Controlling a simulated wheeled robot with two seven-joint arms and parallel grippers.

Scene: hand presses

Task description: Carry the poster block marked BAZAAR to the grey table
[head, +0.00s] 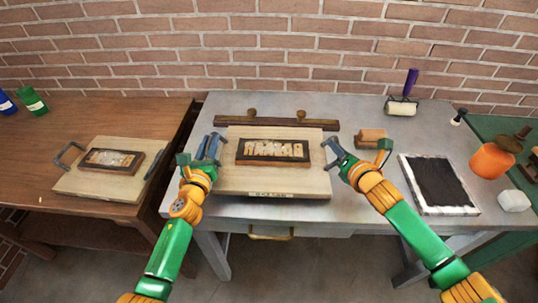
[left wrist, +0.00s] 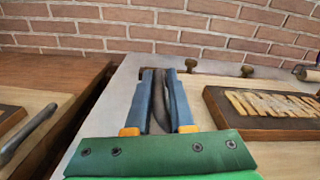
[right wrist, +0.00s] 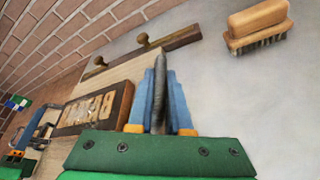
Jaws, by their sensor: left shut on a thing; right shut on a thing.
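A pale wooden poster block (head: 232,179) with a dark framed panel of raised letters (head: 272,151) is over the grey table (head: 335,210). A small label (head: 270,194) on its front edge is too small to read surely. The mirrored letters look like BAZAAR. My left gripper (head: 212,150) is shut on the dark handle (left wrist: 162,100) at the block's left side. My right gripper (head: 338,158) is shut on the handle (right wrist: 159,95) at its right side. The block looks level; I cannot tell whether it touches the tabletop or hangs just above it.
A second block (head: 85,182) with handles lies on the brown table (head: 50,128) to the left. A wooden bar with knobs (head: 300,124) is behind the held block. A brush (head: 371,136), an inked slab (head: 440,184) and a roller (head: 402,105) stand to the right.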

